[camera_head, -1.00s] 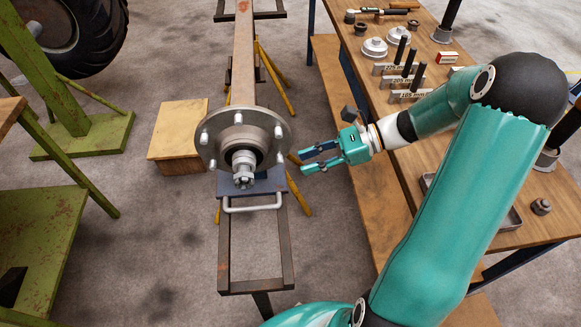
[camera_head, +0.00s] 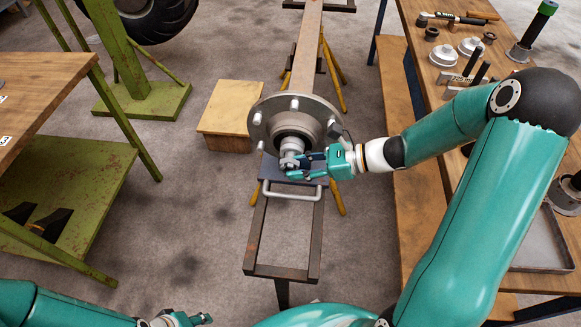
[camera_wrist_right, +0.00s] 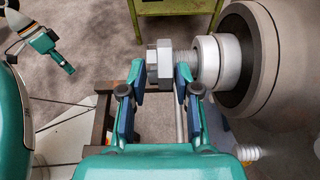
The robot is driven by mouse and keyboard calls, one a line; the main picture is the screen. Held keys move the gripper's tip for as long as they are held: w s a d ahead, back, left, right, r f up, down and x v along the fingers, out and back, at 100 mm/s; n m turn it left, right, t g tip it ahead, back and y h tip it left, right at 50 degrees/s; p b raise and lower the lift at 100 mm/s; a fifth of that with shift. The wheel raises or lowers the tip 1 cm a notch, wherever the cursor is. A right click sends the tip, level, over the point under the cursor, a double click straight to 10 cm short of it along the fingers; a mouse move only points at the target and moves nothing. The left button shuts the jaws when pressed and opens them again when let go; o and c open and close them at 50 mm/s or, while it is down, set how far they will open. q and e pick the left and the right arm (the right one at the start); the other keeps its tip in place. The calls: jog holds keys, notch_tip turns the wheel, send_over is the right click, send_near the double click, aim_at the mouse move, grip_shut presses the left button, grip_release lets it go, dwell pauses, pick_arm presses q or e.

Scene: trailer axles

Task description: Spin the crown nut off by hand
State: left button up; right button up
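The grey crown nut (camera_head: 289,162) sits at the end of the spindle, in front of the round studded hub (camera_head: 294,112). In the right wrist view the nut (camera_wrist_right: 163,62) shows beside the pale stepped hub centre (camera_wrist_right: 213,60). My right gripper (camera_head: 302,166) is at the nut, coming from the right. In its wrist view the two fingers (camera_wrist_right: 160,75) stand apart, one on each side of the nut, and I see no firm contact. My left gripper (camera_head: 203,319) is low at the bottom edge, far from the hub; its finger opening is unclear.
The axle beam rests on a dark steel stand (camera_head: 252,240) with yellow legs. A wooden box (camera_head: 229,115) stands left of it. The workbench with tools and a metal tray (camera_head: 545,243) is at right. A green rusty table (camera_head: 75,200) is at left.

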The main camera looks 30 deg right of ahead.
jog(key=shift+x, duration=1.35)
grip_shut()
